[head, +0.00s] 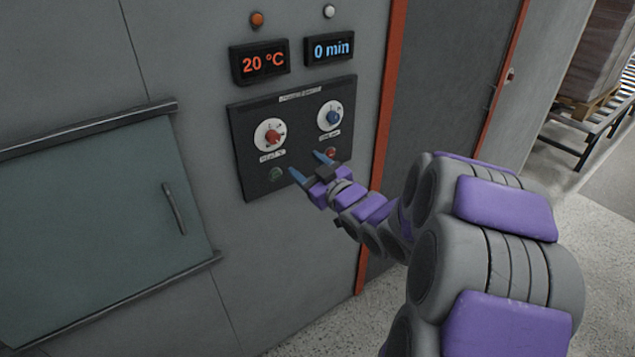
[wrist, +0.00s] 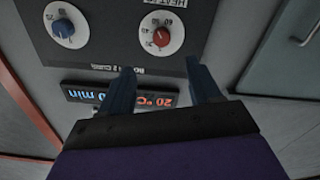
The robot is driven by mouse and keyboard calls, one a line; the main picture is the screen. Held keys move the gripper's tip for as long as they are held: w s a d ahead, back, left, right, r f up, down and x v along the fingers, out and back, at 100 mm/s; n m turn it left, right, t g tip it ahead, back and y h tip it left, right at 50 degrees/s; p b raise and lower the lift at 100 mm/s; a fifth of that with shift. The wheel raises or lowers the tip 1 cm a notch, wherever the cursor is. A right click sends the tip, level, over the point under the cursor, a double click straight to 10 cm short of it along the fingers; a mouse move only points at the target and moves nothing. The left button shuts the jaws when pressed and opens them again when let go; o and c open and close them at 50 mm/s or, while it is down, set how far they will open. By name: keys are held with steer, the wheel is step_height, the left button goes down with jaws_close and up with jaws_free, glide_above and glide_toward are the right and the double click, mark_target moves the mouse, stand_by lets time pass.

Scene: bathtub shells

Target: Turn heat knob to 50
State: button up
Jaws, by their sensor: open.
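The heat knob (head: 272,136) is red on a white dial, at the left of the dark control panel (head: 240,160). It also shows in the wrist view (wrist: 161,37), upside down, with its numbered scale. The display (head: 262,62) above it reads 20 °C. My gripper (head: 308,166) is open and empty in front of the panel, below the two dials. In the wrist view its two blue fingers (wrist: 160,85) stand apart, and the heat knob lies beyond them with nothing between the fingertips.
A blue knob (head: 332,117) sits right of the heat knob, under a display (head: 329,47) reading 0 min. A green button (head: 276,174) and a red button (head: 331,152) are below the dials. A handled door (head: 110,220) is at the left.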

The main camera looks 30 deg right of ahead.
steer(key=shift+s+b, duration=1.8)
steer(key=shift+s, duration=0.05)
steer(key=s+a+f+m+g+h, duration=0.1)
steer(key=s+a+f+g, duration=0.2)
steer(key=f+g, duration=0.25)
steer(key=s+a+f+m+g+h, duration=0.1)
steer(key=s+a+f+g+h, duration=0.1)
steer(key=s+a+f+g, duration=0.3)
steer(key=s+a+f+m+g+y, duration=0.1)
steer(key=s+a+g, duration=0.3)
steer(key=s, duration=0.8)
steer(key=s+a+f+g+y, duration=0.1)
steer(key=s+a+f+g, duration=0.1)
steer(key=s+a+g, duration=0.3)
steer(key=s+a, duration=0.3)
steer(key=s, duration=0.4)
steer(key=shift+s+a+f+m, duration=0.15)
steer(key=shift+s+f+m, duration=0.05)
steer(key=shift+m, duration=0.2)
